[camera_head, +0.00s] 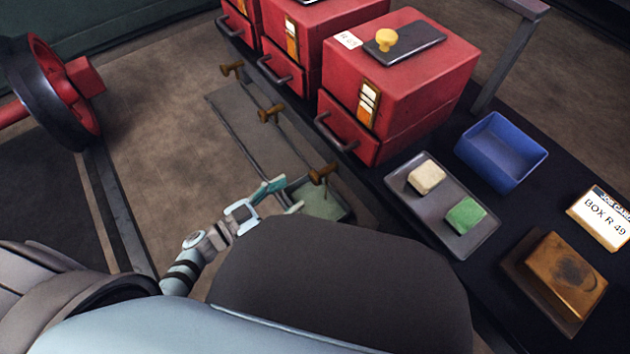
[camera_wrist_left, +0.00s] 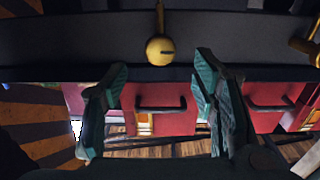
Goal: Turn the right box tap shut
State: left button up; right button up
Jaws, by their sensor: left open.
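The right red box (camera_head: 425,75) stands on the dark bench in the head view. The right box tap (camera_head: 322,174), a brown T-shaped handle, stands in front of its drawer. My left gripper (camera_head: 284,198) is open just left of and below this tap, with empty space between its teal fingers. In the left wrist view a round brass tap end (camera_wrist_left: 160,50) lies beyond the open fingers (camera_wrist_left: 163,78), roughly centred between them; they look apart from it. It appears to be the same tap. My right gripper is not in view.
Two similar taps, the middle one (camera_head: 270,114) and the far one (camera_head: 232,69), stand along the pipe. A shallow tray (camera_head: 345,212) lies below the right tap. A tray with two blocks (camera_head: 480,240), a blue bin (camera_head: 502,150) and a red wheel (camera_head: 45,90) are nearby.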

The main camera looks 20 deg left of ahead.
aim_at(312, 180)
pick_arm(q)
jog(key=b+x, duration=0.1)
jog(key=x, duration=0.7)
jog(key=shift+w+d+b, duration=0.25)
jog(key=shift+w+b, duration=0.05)
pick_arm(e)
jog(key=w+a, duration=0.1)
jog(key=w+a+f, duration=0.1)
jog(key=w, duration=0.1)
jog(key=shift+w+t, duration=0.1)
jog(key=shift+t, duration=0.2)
pick_arm(q)
jog(key=shift+c, duration=0.5)
jog(key=c, duration=1.1)
